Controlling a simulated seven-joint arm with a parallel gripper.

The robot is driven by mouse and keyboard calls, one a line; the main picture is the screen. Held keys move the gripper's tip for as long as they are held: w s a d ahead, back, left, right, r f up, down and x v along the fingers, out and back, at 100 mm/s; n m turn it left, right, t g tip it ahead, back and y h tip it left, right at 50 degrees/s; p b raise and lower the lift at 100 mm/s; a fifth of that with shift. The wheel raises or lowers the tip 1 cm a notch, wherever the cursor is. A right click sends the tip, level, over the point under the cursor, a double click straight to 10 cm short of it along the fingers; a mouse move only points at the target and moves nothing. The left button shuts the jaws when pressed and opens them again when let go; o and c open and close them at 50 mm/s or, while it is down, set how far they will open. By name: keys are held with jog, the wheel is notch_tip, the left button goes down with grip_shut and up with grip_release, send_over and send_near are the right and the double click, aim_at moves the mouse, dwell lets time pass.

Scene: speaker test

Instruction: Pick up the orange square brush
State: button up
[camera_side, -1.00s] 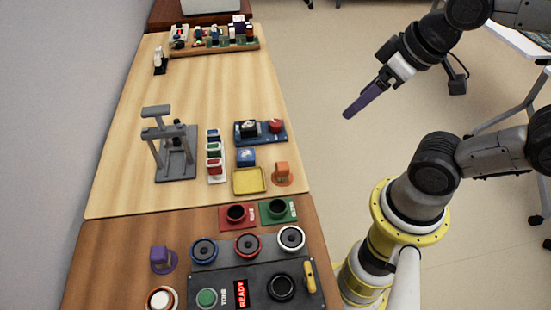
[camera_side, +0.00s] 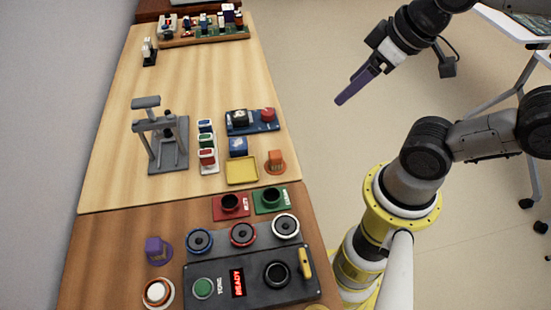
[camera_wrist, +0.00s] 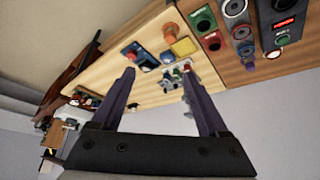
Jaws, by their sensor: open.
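The orange square brush (camera_side: 276,157) stands on a round orange base on the light wood table, near its right edge, right of the yellow tray. In the wrist view it shows small near the top (camera_wrist: 169,30). My gripper (camera_side: 340,101) is in the air to the right of the table, above the floor and well apart from the brush. Its purple fingers are spread with nothing between them in the wrist view (camera_wrist: 158,69).
A grey press (camera_side: 168,167) stands farther left. Red and green socket plates and a dark control panel (camera_side: 228,297) reading READY sit on the darker board.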

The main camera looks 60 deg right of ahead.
jog(key=w+r+n, duration=0.2)
jog(key=n+g, duration=0.6)
jog(key=n, duration=0.1)
send_over(275, 154)
notch_tip(275, 154, down, 22)
jog(key=shift+f, duration=0.25)
jog(key=shift+d+f, duration=0.1)
jog(key=shift+f, duration=2.8)
grip_shut()
